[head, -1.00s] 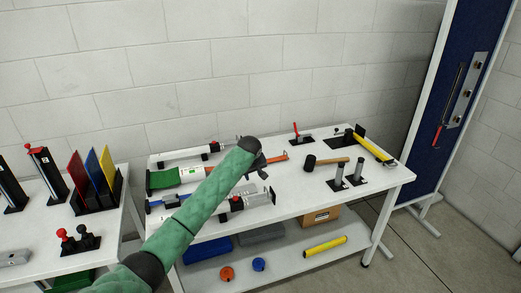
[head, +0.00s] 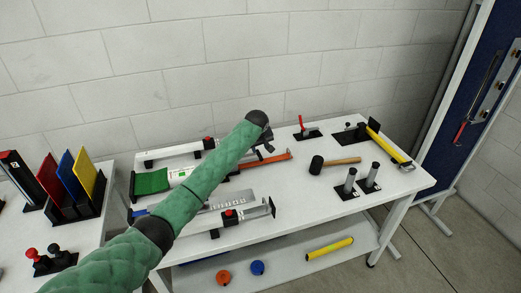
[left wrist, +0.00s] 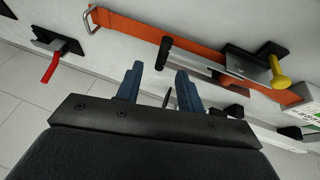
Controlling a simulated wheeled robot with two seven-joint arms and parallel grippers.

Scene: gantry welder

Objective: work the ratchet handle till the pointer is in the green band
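An orange strap (left wrist: 140,28) with a metal end hook lies on the bench. On it sits a metal ratchet with a black-gripped handle (left wrist: 172,58) and a yellow knob (left wrist: 279,72). In the head view the orange strap (head: 265,161) shows partly behind my green-sleeved left arm. A white gauge plate with green marking (left wrist: 302,113) is at the right edge of the wrist view; its pointer cannot be made out. My left gripper (left wrist: 157,76) is open and empty, its fingertips just short of the black grip in the picture. In the head view the left gripper (head: 268,142) is above the bench. My right gripper is out of view.
A colored-plate rack (head: 75,200) is on the left table. The wall is close behind.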

